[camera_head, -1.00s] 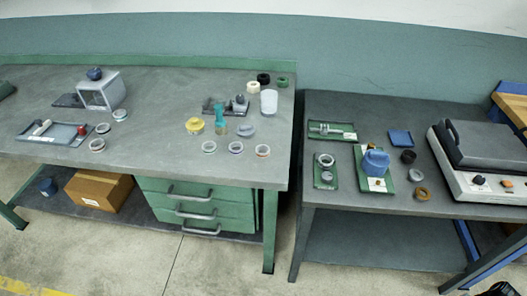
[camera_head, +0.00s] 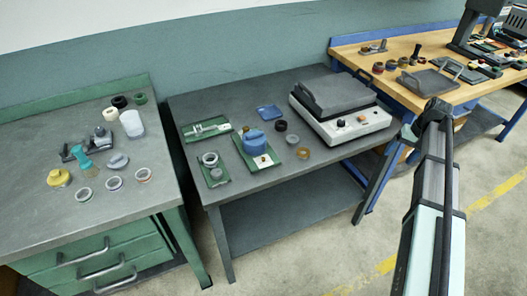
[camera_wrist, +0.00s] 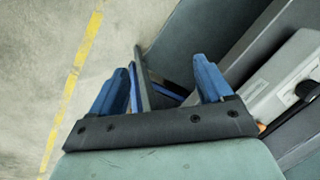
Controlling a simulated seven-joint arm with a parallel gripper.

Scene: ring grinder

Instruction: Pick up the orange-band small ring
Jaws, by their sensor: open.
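Three small rings sit in a row near the front edge of the left grey bench (camera_head: 60,222). The rightmost ring (camera_head: 143,175) seems to carry an orange-red band; the middle ring (camera_head: 114,183) and left ring (camera_head: 84,194) look pale with darker bands. Band colours are small and hard to confirm. In the wrist view my gripper (camera_wrist: 160,64) is open, its two blue fingers apart with nothing held between them. No ring shows in that view. In the head view my arm stands at the right, far from the rings, and my gripper cannot be made out there.
The dark middle table holds a blue device (camera_head: 254,141), green trays and a grey-lidded machine (camera_head: 340,112). Open floor lies in front.

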